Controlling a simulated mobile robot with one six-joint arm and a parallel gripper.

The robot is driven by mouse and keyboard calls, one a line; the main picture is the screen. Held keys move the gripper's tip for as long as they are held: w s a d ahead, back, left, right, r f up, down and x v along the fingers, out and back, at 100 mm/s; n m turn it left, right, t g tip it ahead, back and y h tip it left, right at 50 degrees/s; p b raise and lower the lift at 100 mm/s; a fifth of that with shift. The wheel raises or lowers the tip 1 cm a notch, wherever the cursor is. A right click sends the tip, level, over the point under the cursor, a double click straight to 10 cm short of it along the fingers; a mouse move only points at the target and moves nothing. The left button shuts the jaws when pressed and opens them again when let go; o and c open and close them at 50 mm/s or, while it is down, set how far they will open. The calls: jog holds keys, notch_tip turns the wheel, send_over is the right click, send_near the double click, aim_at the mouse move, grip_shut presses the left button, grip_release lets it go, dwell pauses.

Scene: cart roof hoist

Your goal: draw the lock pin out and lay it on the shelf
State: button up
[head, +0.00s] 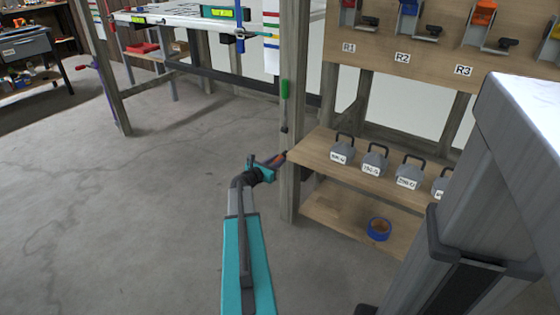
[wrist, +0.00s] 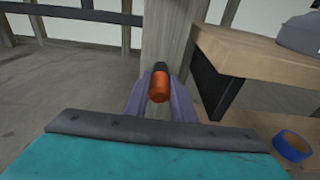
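The lock pin, with an orange grip (head: 279,158) and a dark front part, is at the wooden post (head: 290,190). In the wrist view the orange grip (wrist: 159,88) lies between the two fingers, its black end against or just before the post. My gripper (head: 277,160) has its fingers close against both sides of the grip and appears shut on it. Whether the pin's shaft is inside the post is hidden. The shelf (head: 312,149) is right of the post, with its corner close to the gripper; it also shows in the wrist view (wrist: 245,52).
Several grey weights with handles (head: 342,149) stand along the shelf. A blue tape roll (head: 379,229) lies on the lower board (head: 335,212). A green handle (head: 284,89) hangs on the post above. Floor at left is clear.

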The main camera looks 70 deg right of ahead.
grip_shut()
jog(key=shift+f+v, duration=0.25)
jog(key=shift+v, duration=1.25)
jog(key=shift+f+v, duration=0.2)
jog(key=shift+v, duration=1.25)
jog(key=shift+a+r, duration=0.1)
jog(key=shift+r, duration=0.05)
